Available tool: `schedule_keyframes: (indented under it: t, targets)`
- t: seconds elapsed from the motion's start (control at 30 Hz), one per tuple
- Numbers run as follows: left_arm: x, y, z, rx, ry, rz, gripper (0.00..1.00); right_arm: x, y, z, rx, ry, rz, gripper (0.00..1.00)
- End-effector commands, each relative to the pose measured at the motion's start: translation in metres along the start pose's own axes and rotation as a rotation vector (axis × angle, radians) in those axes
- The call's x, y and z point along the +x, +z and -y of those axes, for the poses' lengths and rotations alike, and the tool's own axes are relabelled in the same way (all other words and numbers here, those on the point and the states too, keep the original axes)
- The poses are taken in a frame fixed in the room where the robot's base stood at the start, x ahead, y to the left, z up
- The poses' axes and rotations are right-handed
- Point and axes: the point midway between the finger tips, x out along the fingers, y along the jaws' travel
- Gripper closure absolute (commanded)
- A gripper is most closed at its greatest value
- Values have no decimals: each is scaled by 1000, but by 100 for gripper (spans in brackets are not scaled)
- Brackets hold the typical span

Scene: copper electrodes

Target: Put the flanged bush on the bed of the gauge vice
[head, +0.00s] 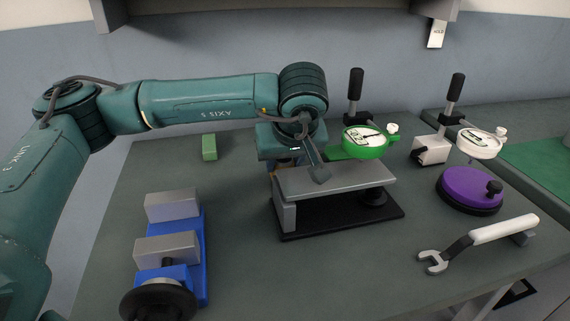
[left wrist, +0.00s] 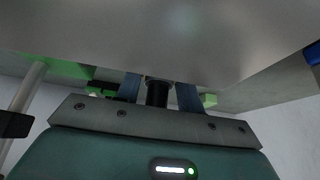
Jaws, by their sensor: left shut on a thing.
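The gauge vice, blue with two grey jaw blocks (head: 171,207), stands at the front left in the head view. Its blue bed (head: 190,262) shows along the right side and carries nothing that I can see. My left gripper (head: 274,166) is at the back left edge of the grey raised plate, with its fingertips mostly hidden there. In the left wrist view its two fingers (left wrist: 158,92) are shut on a dark round piece, which seems to be the flanged bush (left wrist: 157,94). My right gripper is not in view.
The grey raised plate (head: 345,180) on a black base stands mid-table, close to my left gripper. A green dial gauge (head: 365,139), white gauge (head: 480,143), purple disc (head: 468,188) and wrench (head: 480,240) lie right. A green block (head: 209,147) is at the back left.

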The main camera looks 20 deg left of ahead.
Motion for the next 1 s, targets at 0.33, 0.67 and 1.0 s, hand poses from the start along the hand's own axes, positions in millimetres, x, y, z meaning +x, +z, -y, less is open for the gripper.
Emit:
schedule_keyframes:
  t: [0.33,0.67,1.0]
  targets:
    - [5,2,0,-2,4,-5,94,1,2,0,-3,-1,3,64]
    - [8,4,0,-1,1,-2,43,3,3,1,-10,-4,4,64]
    - [4,2,0,-1,1,-2,40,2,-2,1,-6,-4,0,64]
